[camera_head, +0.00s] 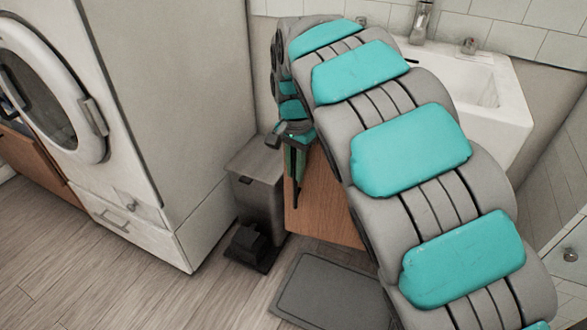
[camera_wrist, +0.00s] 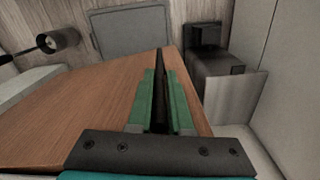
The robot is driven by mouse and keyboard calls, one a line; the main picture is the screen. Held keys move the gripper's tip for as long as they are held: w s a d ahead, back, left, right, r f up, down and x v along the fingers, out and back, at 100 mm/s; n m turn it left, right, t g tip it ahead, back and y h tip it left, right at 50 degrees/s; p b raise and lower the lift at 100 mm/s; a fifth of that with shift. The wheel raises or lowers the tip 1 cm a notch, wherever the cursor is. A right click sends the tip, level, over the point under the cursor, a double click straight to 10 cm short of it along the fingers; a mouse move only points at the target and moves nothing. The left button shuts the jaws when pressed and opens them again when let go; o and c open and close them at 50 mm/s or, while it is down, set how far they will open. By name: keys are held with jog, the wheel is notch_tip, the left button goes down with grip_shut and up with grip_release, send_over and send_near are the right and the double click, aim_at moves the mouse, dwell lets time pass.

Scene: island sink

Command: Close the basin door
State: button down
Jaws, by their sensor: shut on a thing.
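The basin door is a brown wooden panel (camera_head: 325,205) below the white basin (camera_head: 506,100) in the head view. My arm covers much of both, and how far the door stands open cannot be told. In the wrist view the wooden panel (camera_wrist: 85,110) spreads behind and left of my gripper (camera_wrist: 160,75). The green fingers are shut on a thin dark bar (camera_wrist: 160,58), apparently the door's handle, which sticks out past the fingertips. In the head view my gripper (camera_head: 297,148) is at the panel's left edge, with the dark bar (camera_head: 296,190) reaching down below it.
A grey bin (camera_head: 260,195) with a black pedal stands just left of the door. A white washing machine (camera_head: 150,130) is farther left. A grey mat (camera_head: 330,292) lies on the wooden floor in front. A faucet (camera_head: 421,20) rises behind the basin.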

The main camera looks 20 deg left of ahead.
jog(key=shift+d+f, duration=0.1)
jog(key=shift+d, duration=0.05)
jog(key=c, duration=0.9)
grip_release()
jog(key=shift+r, duration=3.95)
